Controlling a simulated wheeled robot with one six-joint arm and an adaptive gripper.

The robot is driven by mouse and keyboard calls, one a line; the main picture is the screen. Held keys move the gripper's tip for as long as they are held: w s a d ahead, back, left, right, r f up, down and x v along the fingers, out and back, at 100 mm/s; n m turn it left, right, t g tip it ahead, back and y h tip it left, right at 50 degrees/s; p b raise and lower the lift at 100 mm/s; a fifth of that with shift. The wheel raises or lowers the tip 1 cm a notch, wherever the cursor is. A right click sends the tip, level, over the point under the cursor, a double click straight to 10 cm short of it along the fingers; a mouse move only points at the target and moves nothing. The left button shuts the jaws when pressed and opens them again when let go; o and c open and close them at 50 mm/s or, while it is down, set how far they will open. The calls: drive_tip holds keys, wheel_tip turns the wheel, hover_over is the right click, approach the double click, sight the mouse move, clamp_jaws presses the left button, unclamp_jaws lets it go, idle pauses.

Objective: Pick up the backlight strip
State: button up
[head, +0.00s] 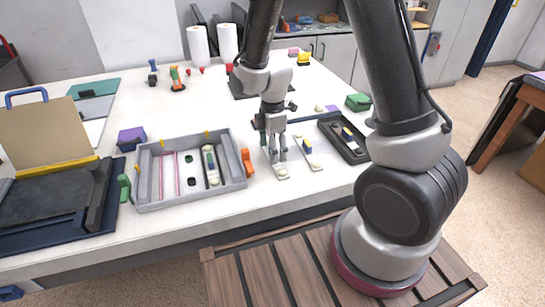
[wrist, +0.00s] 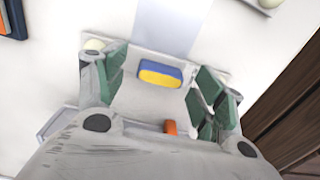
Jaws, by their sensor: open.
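A pale backlight strip (head: 282,176) with a round white lens lies on the white table in the head view, directly below my gripper (head: 275,155). My gripper points down with its fingers apart. In the wrist view, a blue and yellow block (wrist: 160,74) on a pale flat piece shows between the open fingers of my gripper (wrist: 160,82). I cannot tell whether the fingers touch anything. A second similar strip (head: 316,166) with a small blue and yellow block lies just to the right. My gripper hides part of the first strip.
A grey divided tray (head: 190,202) with strips and small parts stands to the left, with an orange clamp (head: 247,162) at its right end. A black tray (head: 352,157) stands to the right. My arm's base is beyond the table's near edge.

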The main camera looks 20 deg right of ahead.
drive_tip(key=shift+f, duration=0.55)
drive_tip(key=shift+c, duration=0.2)
drive_tip(key=c, duration=1.1)
